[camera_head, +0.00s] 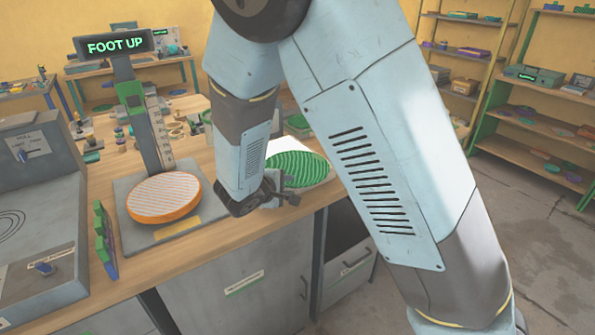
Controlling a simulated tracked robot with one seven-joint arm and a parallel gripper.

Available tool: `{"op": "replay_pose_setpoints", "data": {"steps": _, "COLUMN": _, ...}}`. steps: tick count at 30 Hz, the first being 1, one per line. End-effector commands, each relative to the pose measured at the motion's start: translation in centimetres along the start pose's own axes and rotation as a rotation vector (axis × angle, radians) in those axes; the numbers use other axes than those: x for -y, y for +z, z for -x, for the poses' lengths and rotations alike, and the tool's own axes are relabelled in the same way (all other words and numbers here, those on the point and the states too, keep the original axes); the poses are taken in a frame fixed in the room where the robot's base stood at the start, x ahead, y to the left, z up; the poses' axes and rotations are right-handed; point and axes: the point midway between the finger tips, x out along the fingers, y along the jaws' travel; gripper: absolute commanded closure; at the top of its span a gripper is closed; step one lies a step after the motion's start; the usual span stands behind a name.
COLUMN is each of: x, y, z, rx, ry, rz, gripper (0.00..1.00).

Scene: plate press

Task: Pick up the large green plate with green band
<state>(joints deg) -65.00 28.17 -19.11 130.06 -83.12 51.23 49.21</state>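A round green plate with fine ridges (310,166) lies on or against a white sheet at the right part of the wooden bench, partly hidden by my arm. My gripper (280,194) is at the plate's near left edge, close to the bench's front edge. I cannot tell whether it touches the plate, and its fingers are too small and dark to show whether they are open or shut.
An orange striped plate (163,197) rests on the grey base of a stand with a "FOOT UP" display (115,45). Green upright pieces (104,235) stand left of it. Small items crowd the bench behind. Shelves (540,120) stand at the right; the floor there is clear.

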Motion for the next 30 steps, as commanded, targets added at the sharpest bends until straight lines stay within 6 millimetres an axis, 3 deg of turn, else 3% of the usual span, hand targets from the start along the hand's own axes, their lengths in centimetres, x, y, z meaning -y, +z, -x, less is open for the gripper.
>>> {"op": "replay_pose_setpoints", "data": {"steps": 3, "x": 0.00, "y": 0.00, "z": 0.02, "rx": 0.000, "ry": 0.000, "rz": 0.000, "gripper": 0.68}}
{"op": "replay_pose_setpoints", "data": {"steps": 13, "x": 0.00, "y": 0.03, "z": 0.02, "rx": 0.000, "ry": 0.000, "rz": 0.000, "gripper": 0.99}}
{"op": "replay_pose_setpoints", "data": {"steps": 30, "x": -0.21, "y": 0.10, "z": 0.12, "rx": 0.000, "ry": -0.001, "rz": -0.002, "gripper": 1.00}}
